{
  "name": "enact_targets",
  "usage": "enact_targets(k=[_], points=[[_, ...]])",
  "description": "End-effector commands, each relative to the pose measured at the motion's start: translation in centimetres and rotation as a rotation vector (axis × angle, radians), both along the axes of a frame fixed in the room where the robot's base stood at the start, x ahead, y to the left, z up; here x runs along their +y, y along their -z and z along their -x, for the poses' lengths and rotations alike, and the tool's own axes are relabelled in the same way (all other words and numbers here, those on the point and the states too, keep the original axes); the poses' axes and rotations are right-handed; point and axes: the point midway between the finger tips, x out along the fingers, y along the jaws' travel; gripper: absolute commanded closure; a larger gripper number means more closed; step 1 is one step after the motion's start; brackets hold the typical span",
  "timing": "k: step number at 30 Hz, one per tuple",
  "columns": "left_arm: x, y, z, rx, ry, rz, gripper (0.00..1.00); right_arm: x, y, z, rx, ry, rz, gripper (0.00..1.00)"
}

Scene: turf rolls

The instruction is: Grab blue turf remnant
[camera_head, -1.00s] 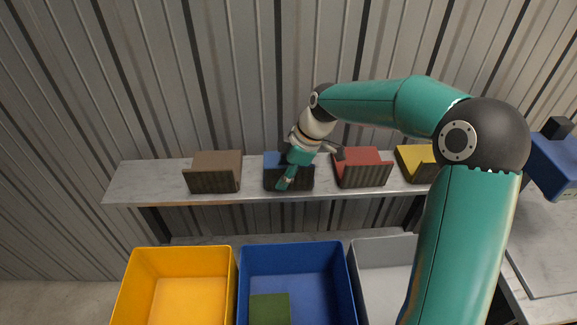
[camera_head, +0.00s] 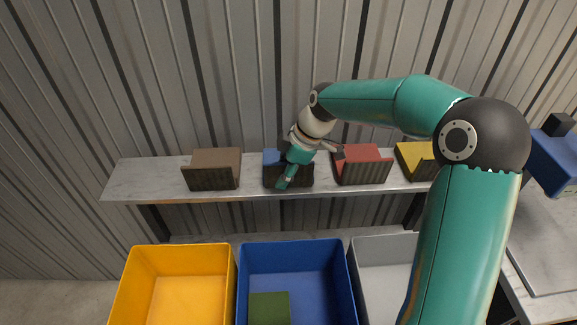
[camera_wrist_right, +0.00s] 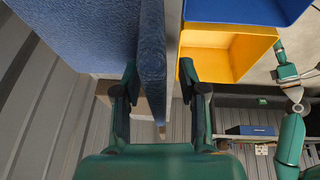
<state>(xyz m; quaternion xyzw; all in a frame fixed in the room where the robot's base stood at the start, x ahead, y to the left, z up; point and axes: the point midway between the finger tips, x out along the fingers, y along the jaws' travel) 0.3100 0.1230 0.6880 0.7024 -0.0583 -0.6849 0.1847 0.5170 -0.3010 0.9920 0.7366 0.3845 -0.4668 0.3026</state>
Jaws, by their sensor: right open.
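The blue turf remnant (camera_head: 270,158) is on the shelf in the head view, partly hidden behind my right gripper (camera_head: 300,170). In the right wrist view, a blue upright flap of the remnant (camera_wrist_right: 152,60) stands between the two fingers of my right gripper (camera_wrist_right: 158,85). The left finger is close to the flap; a gap shows on the right. The gripper is open. A green arm that looks like my left one shows at the right of the wrist view, with its gripper (camera_wrist_right: 285,68) small and its jaws unclear.
A brown piece (camera_head: 215,162) stands left of the blue one, and red (camera_head: 362,162) and yellow (camera_head: 412,160) pieces right, all on the grey shelf (camera_head: 140,181). Below are yellow (camera_head: 172,262), blue (camera_head: 292,258) and grey (camera_head: 383,257) bins. A green piece (camera_head: 269,308) lies in the blue bin.

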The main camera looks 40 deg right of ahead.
Motion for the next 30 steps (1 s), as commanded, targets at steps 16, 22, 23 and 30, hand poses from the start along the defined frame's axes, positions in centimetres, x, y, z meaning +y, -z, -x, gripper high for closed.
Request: enact_targets(k=[16, 22, 23, 30], points=[[0.00, -0.01, 0.00, 0.000, 0.000, 0.000, 0.60, 0.04, -0.01, -0.03, 0.000, -0.001, 0.000, 1.00], [0.00, -0.01, 0.00, 0.000, 0.000, 0.000, 0.60, 0.05, -0.02, -0.03, 0.000, -0.001, 0.000, 1.00], [0.00, -0.01, 0.00, 0.000, 0.000, 0.000, 0.60, 0.06, -0.03, -0.03, 0.000, -0.001, 0.000, 1.00], [0.00, -0.54, 0.00, 0.000, 0.000, 0.000, 0.60, 0.06, -0.42, -0.03, 0.001, -0.001, 0.000, 1.00]])
